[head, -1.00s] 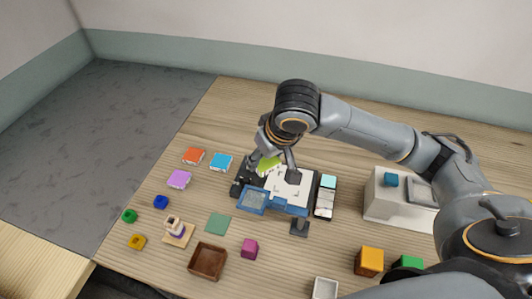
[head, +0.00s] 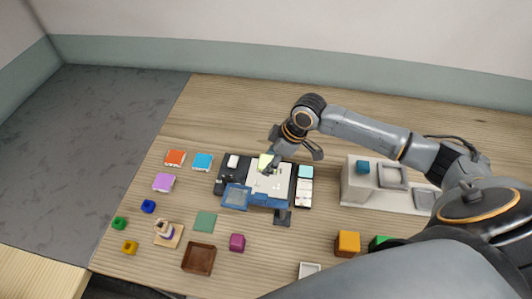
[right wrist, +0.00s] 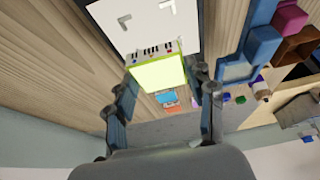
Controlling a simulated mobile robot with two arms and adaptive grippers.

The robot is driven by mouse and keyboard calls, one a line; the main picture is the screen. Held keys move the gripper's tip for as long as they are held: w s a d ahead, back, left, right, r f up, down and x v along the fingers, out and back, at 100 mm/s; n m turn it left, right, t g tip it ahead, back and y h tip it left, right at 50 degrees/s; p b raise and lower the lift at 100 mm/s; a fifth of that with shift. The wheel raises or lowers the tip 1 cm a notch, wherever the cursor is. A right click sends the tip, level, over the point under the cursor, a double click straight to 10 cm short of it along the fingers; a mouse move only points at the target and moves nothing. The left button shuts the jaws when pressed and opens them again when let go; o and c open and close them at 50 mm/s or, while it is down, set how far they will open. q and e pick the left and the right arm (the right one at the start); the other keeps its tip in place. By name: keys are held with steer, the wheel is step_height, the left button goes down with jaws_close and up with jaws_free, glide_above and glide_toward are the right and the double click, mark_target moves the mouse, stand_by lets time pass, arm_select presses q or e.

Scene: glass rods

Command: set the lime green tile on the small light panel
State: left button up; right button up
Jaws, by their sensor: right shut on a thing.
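The lime green tile (head: 266,160) is in my right gripper (head: 285,155), at the far edge of the white light panel (head: 270,182). In the right wrist view, the tile (right wrist: 158,74) sits between the two fingers of the right gripper (right wrist: 165,72), with a white, marked edge facing the panel (right wrist: 140,22). The panel shows grey corner marks. I cannot tell whether the tile touches the panel. My left gripper is not in view.
A blue frame (head: 236,197) stands at the panel's near left. Orange (head: 175,158), light blue (head: 202,162) and purple (head: 163,182) tiles lie left. A brown tray (head: 198,258) is in front. A grey-white stand (head: 355,190) is at right. Bare table lies behind the panel.

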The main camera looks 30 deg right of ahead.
mark_target(271, 178)
steer(key=shift+f+b, duration=1.85)
steer(key=shift+b, duration=0.4)
steer(key=shift+f, duration=1.05)
steer(key=o, duration=1.4)
steer(key=shift+c, duration=0.2)
steer(key=v, duration=1.2)
